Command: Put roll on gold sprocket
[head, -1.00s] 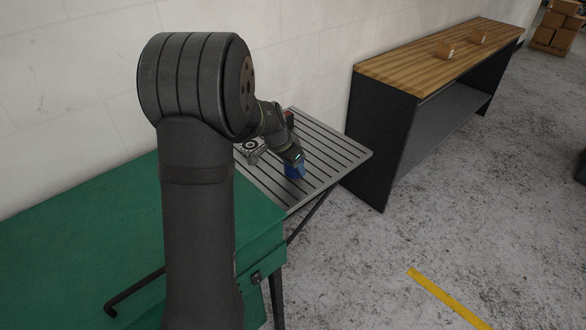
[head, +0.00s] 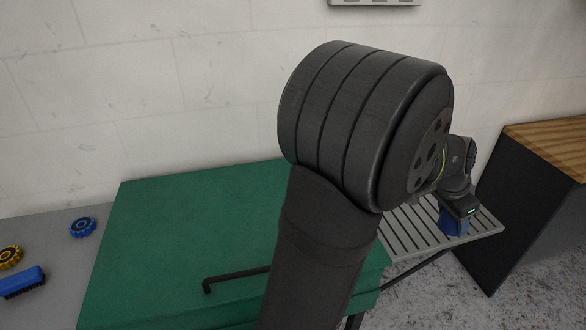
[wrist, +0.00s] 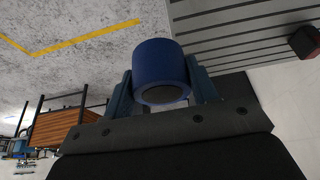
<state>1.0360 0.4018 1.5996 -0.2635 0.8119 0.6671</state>
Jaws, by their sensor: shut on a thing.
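A blue roll (wrist: 158,62), a short hollow cylinder, sits between the fingers of my gripper (wrist: 162,84) in the wrist view. My gripper is shut on it. In the head view, my gripper (head: 453,222) is at the right, over or beside the slatted table, and the roll is hard to tell apart from the blue fingers. The gold sprocket (head: 10,257) lies on the grey surface at the far left edge of the head view, partly cut off. My gripper is far to the right of it.
A blue sprocket (head: 82,227) and a blue brush (head: 22,283) lie near the gold sprocket on the grey surface (head: 50,250). A green case (head: 170,240) with a dark handle stands between. The slatted table (head: 412,232) and a wooden-topped bench (head: 555,140) are at the right.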

